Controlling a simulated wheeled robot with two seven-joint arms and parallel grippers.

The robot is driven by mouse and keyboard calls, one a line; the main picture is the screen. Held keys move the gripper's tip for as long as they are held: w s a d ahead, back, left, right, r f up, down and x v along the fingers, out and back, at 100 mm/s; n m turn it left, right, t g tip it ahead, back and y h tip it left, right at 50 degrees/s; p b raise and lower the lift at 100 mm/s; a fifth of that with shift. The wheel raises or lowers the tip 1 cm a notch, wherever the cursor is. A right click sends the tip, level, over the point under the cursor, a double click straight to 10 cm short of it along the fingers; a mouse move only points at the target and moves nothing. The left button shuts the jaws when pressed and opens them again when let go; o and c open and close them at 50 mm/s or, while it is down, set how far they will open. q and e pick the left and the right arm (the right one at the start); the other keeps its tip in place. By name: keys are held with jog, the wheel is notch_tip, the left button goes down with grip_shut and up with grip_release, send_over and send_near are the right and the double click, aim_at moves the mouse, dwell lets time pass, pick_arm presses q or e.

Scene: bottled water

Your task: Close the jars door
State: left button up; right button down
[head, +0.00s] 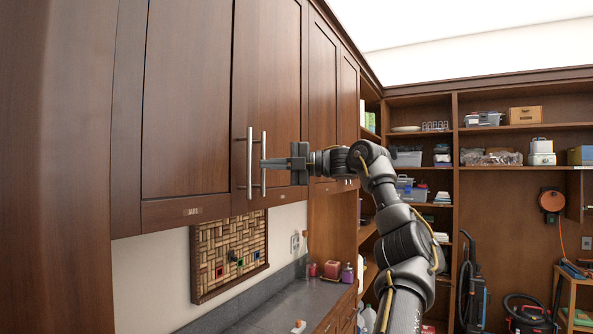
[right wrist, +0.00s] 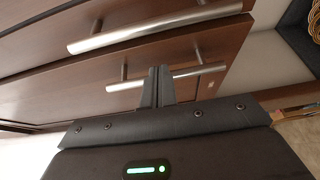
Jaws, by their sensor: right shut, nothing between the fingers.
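The jars door (head: 188,100) is a dark wood upper cabinet door with a small "JARS" plate (head: 192,211) on its lower rail. It looks roughly flush with the door beside it; a small gap cannot be ruled out. Its vertical metal handle (head: 249,165) stands beside the neighbouring door's handle (head: 263,175). My right gripper (head: 265,162) is shut and empty, its fingertips at the neighbouring handle. In the right wrist view, the shut fingers (right wrist: 157,84) overlap the nearer handle bar (right wrist: 195,73); contact cannot be told. The other bar (right wrist: 150,28) lies beyond. My left gripper is out of view.
The neighbouring cabinet door (head: 272,80) appears closed. Open shelves (head: 520,130) with boxes stand at the back right.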

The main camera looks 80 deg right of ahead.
jog(key=s+d+p, duration=0.3)
jog(key=s+d, duration=0.3)
jog(key=d, duration=0.2)
jog(key=shift+s, duration=0.4)
jog(key=shift+r, duration=0.1)
